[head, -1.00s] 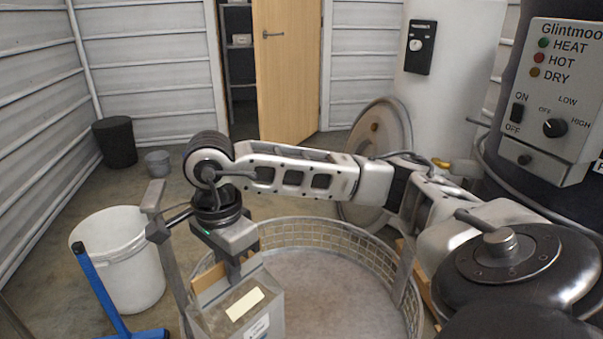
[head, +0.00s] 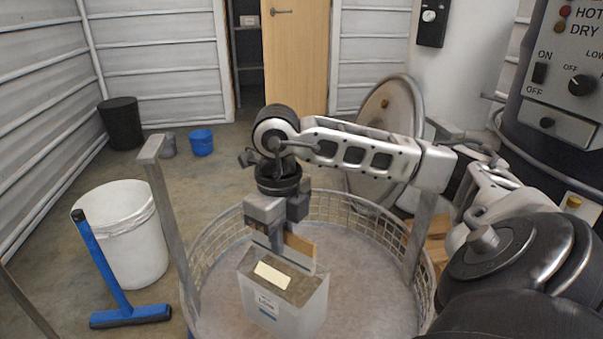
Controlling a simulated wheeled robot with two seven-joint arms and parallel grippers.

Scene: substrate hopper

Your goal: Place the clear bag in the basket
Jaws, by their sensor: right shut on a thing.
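The clear bag (head: 300,303) has a brown filling, a pale label on its top and a white printed label on its front. My right gripper (head: 277,240) is shut on its upper edge and holds it upright, pointing down. The bag appears over the inside of the round wire basket (head: 382,226), left of its middle. I cannot tell whether its bottom touches the basket floor. The basket floor is grey and otherwise bare where it shows. My left gripper is not in view.
A white bucket (head: 122,240) and a blue squeegee (head: 105,270) stand left of the basket. Upright metal posts (head: 168,210) rise at the basket's rim. A dark control panel machine (head: 565,85) is at the right. Black and blue buckets (head: 201,142) stand at the back.

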